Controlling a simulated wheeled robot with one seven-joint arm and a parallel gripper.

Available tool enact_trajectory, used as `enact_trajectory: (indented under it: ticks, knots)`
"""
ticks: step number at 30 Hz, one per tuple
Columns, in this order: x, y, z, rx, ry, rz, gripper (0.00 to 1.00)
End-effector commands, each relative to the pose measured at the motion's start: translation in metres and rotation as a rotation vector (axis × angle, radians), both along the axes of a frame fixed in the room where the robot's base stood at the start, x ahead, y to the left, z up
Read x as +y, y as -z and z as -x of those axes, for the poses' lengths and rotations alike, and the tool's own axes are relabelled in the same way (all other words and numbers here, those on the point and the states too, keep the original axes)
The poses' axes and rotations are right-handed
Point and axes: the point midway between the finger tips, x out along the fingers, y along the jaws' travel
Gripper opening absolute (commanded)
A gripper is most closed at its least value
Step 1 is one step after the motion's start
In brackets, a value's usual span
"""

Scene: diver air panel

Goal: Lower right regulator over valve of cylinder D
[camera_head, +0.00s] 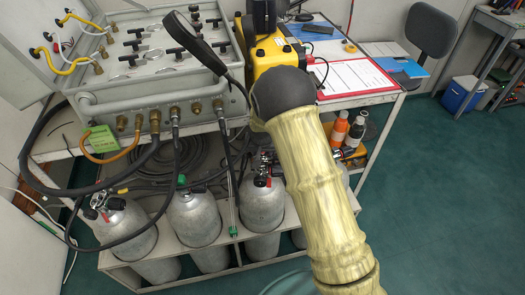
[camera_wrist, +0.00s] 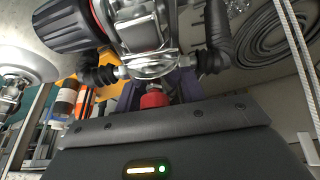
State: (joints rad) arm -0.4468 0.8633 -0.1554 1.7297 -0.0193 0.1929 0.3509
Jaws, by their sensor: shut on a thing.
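The regulator, with a chrome body (camera_wrist: 150,40), a black knob with a red ring (camera_wrist: 75,25) and black hose ends on both sides, fills the top of the wrist view. My gripper (camera_wrist: 157,88) is shut on it; a red part (camera_wrist: 155,99) shows between regulator and gripper body. In the head view my arm hides the gripper and most of the regulator. Grey cylinders stand in a rack; the third from the left (camera_head: 262,205) has a red and black valve part on top. A grey cylinder edge (camera_head: 343,174) shows right of my arm. I cannot read which cylinder is D, nor tell whether the regulator touches a valve.
The air panel (camera_head: 150,60) with gauge and hoses stands above the rack (camera_head: 165,277). Black hoses hang over the left cylinders (camera_head: 122,222). Orange and dark bottles (camera_head: 340,128) stand right of my arm. The green floor (camera_head: 440,210) at right is clear.

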Motion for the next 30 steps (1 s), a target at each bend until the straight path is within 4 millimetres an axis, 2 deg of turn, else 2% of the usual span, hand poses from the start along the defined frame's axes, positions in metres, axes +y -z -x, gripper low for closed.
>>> enact_trajectory:
  ticks: [17, 18, 21, 30]
  knots:
    - [0.0002, 0.0059, -0.0006, -0.002, 0.000, -0.001, 0.00]
    - [0.0002, 0.0056, -0.0007, -0.002, 0.000, -0.001, 0.43]
    - [0.0001, 0.0056, -0.0006, -0.002, 0.000, -0.001, 0.63]
    - [-0.0001, 0.0069, 0.0007, 0.002, 0.000, 0.001, 0.65]
